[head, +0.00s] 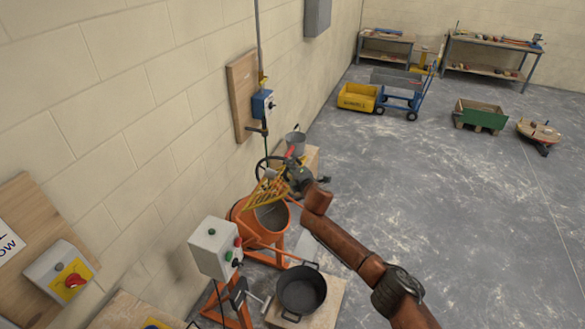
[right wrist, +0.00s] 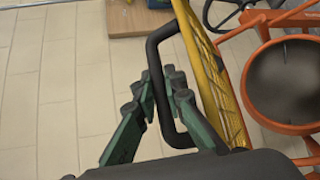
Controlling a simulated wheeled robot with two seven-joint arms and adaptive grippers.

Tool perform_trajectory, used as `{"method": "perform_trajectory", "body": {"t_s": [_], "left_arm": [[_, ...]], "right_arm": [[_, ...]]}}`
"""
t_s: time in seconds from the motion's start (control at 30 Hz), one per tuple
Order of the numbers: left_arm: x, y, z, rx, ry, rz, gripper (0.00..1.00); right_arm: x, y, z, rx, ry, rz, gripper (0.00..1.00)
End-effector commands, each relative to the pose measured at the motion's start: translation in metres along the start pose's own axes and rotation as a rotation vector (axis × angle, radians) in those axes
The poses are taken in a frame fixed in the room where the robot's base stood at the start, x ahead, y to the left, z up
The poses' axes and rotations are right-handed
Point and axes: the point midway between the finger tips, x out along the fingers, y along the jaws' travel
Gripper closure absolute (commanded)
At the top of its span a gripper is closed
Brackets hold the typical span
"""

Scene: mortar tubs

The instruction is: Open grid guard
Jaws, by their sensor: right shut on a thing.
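The yellow grid guard (head: 268,194) is above the mouth of the orange mixer drum (head: 243,221). It looks tilted up, with the drum mouth showing below it. In the right wrist view the guard (right wrist: 213,75) is seen nearly edge-on, apart from the open drum (right wrist: 292,85). A black bar handle (right wrist: 154,55) sticks out from its side. My right gripper (right wrist: 161,95) has its green fingers shut around this handle. In the head view my right gripper (head: 297,178) is beside the guard's upper right and partly hides it. My left gripper is not in view.
A grey control box (head: 215,248) stands in front of the mixer. A black pot (head: 301,290) sits on a board at the lower right of the mixer. A bucket (head: 295,143) stands behind it. The wall is close on the left. The floor at right is open.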

Motion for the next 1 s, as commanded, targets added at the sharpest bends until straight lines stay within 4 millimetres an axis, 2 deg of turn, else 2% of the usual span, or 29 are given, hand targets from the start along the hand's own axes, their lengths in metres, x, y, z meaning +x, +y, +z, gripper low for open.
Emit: {"method": "perform_trajectory", "body": {"t_s": [0.13, 0.17, 0.3, 0.67, 0.87, 1.0], "left_arm": [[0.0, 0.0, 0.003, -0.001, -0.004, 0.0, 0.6], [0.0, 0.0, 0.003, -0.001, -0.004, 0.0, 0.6], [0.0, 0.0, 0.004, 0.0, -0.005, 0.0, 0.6], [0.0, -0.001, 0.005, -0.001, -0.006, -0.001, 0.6], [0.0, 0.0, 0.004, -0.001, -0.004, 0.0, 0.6], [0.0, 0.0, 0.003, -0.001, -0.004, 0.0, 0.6]], "right_arm": [[0.0, 0.003, -0.003, -0.001, 0.005, 0.005, 1.0], [0.0, 0.003, -0.003, -0.001, 0.005, 0.005, 0.89], [0.0, 0.002, -0.002, -0.001, 0.003, 0.003, 0.81], [-0.004, 0.0, 0.0, -0.001, 0.001, 0.001, 0.81], [-0.021, 0.0, 0.001, -0.002, 0.001, 0.002, 0.81], [-0.041, 0.0, 0.0, -0.002, 0.002, 0.003, 0.81]]}}
